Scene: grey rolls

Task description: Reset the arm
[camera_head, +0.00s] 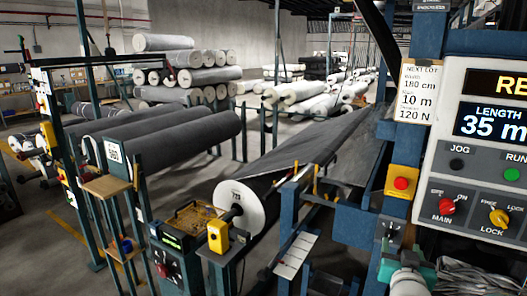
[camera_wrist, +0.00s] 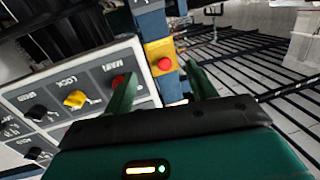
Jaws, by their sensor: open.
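My gripper (camera_wrist: 160,74) is open, with its two green fingers apart and nothing between them. In the head view my gripper (camera_head: 390,234) shows at the lower right, beside the control panel (camera_head: 431,172) and below a red button on a yellow box (camera_head: 401,197). In the wrist view the red button (camera_wrist: 165,63) appears between the fingers, at a distance. The red MAIN knob (camera_wrist: 118,79) is just left of the left finger, partly hidden by it; I cannot tell if they touch. The yellow LOCK knob (camera_wrist: 75,99) is farther left.
A blue post and frame (camera_head: 424,37) stand close by the panel. A grey roll (camera_head: 236,205) lies in a machine at the centre, its sheet running back right. More grey rolls (camera_head: 168,138) rest on a rack at left. Floor shows between the machines.

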